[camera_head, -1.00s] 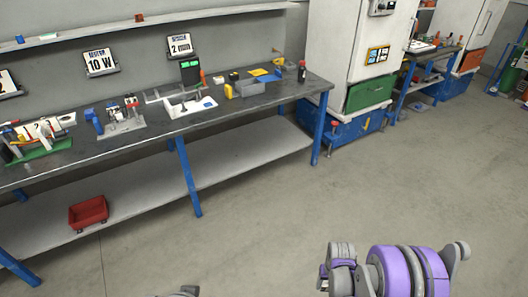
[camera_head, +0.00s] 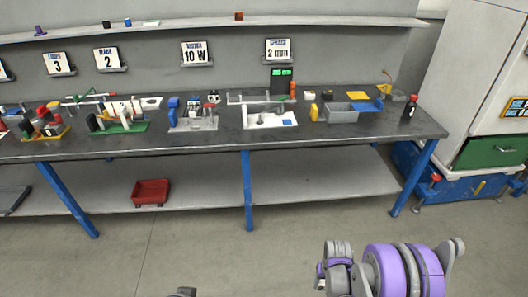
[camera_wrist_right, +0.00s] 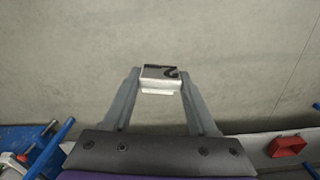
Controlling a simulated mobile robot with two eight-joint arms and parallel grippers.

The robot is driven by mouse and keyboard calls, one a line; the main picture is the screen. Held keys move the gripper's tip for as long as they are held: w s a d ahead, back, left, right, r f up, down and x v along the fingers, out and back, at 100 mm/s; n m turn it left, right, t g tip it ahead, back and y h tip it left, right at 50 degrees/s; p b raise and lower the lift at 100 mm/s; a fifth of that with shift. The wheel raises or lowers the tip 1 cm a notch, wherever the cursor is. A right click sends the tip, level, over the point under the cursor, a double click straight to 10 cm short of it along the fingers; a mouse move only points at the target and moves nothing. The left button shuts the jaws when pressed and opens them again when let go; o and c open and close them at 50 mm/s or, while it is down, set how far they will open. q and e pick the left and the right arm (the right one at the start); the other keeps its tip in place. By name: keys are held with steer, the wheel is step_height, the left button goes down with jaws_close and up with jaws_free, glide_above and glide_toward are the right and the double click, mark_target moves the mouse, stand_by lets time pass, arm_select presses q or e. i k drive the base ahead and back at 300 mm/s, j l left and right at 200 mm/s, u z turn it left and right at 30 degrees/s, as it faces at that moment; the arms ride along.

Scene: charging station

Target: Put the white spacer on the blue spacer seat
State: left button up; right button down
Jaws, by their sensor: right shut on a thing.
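The white spacer (camera_wrist_right: 160,84), a small white block with black print on its top, is between the fingertips of my right gripper (camera_wrist_right: 160,80) in the right wrist view. The gripper is shut on it, above open floor and away from the bench. In the head view my right arm shows at the lower right, but the spacer cannot be made out there. A small blue patch (camera_head: 288,122), which looks like the blue spacer seat, lies on a white fixture (camera_head: 258,121) on the bench, below a "2 mm" sign (camera_head: 278,50). My left gripper is not visible.
The long dark workbench (camera_head: 225,143) carries several fixtures. Near the white fixture are a grey bin (camera_head: 338,113), a yellow item (camera_head: 314,112) and a dark red-capped bottle (camera_head: 410,107). A red bin (camera_head: 150,192) sits on the lower shelf. The floor before the bench is clear.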

mark_target(286, 121)
steer(key=i+l+u, duration=0.3)
steer(key=l+u, duration=0.3)
steer(key=i+l+u, duration=0.3)
steer(key=l+u, duration=0.95)
steer(key=l, duration=0.65)
